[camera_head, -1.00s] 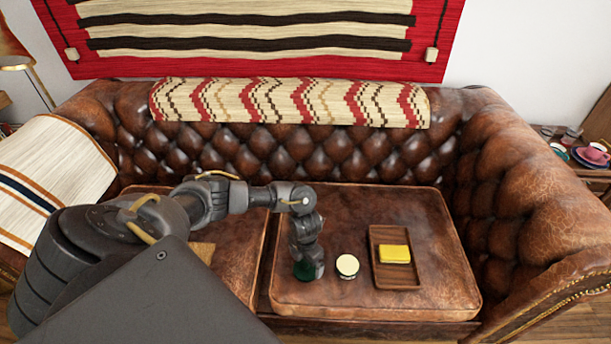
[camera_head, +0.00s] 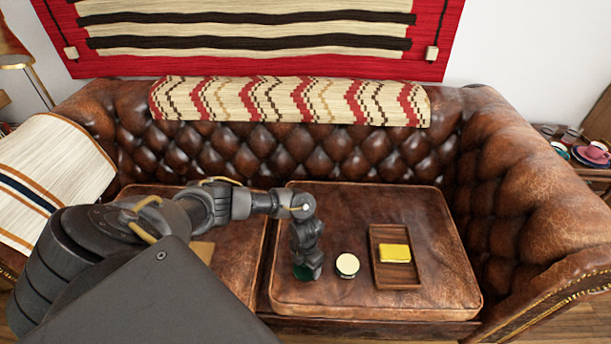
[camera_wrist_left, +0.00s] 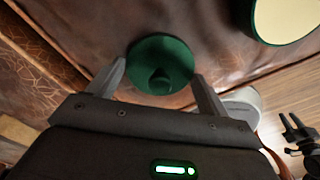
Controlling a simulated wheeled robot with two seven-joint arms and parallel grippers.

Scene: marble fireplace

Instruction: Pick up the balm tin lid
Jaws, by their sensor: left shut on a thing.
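The balm tin lid is a round dark green disc with a small knob (camera_wrist_left: 160,60), in the left wrist view between the fingers of my left gripper (camera_wrist_left: 163,88). My left gripper is shut on it. In the head view my left gripper (camera_head: 310,268) points down at the front of the right seat cushion, with the green lid (camera_head: 301,273) partly hidden under it. The open tin (camera_head: 347,264), cream on top with a dark green side, stands just right of the gripper. My right gripper (camera_wrist_left: 292,128) shows small at the right of the left wrist view, its fingers apart.
A wooden tray (camera_head: 397,278) with a yellow block (camera_head: 394,253) lies right of the tin. The brown leather sofa (camera_head: 520,200) has a raised arm at right and a tufted back behind. The cushion behind the tin is clear.

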